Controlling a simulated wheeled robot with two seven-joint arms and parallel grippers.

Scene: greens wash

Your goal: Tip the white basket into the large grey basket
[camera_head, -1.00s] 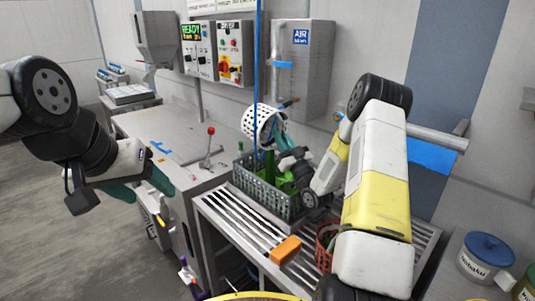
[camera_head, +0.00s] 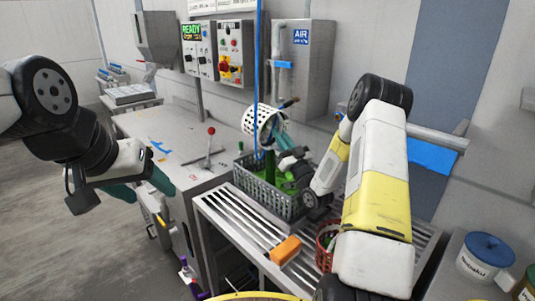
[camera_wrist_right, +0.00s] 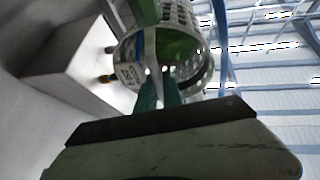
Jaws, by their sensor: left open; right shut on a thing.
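The white basket (camera_head: 259,121) is held tilted above the large grey basket (camera_head: 288,205). My right gripper (camera_head: 277,130) is shut on the white basket. In the right wrist view the white basket (camera_wrist_right: 206,72) is gripped at its rim by the green fingers (camera_wrist_right: 158,92), with green matter inside. The large grey basket stands on the slatted table, and green pieces (camera_head: 270,170) show in it and just above it. My arm hides part of its right side. My left gripper (camera_head: 150,187) is open and empty at the left, away from both baskets.
An orange block (camera_head: 286,250) and a red basket (camera_head: 325,245) stand on the slatted table (camera_head: 235,225). A steel cabinet with a red-knobbed lever (camera_head: 210,140) is to the left. A blue hose (camera_head: 258,60) hangs by the white basket. Control boxes (camera_head: 230,50) are behind.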

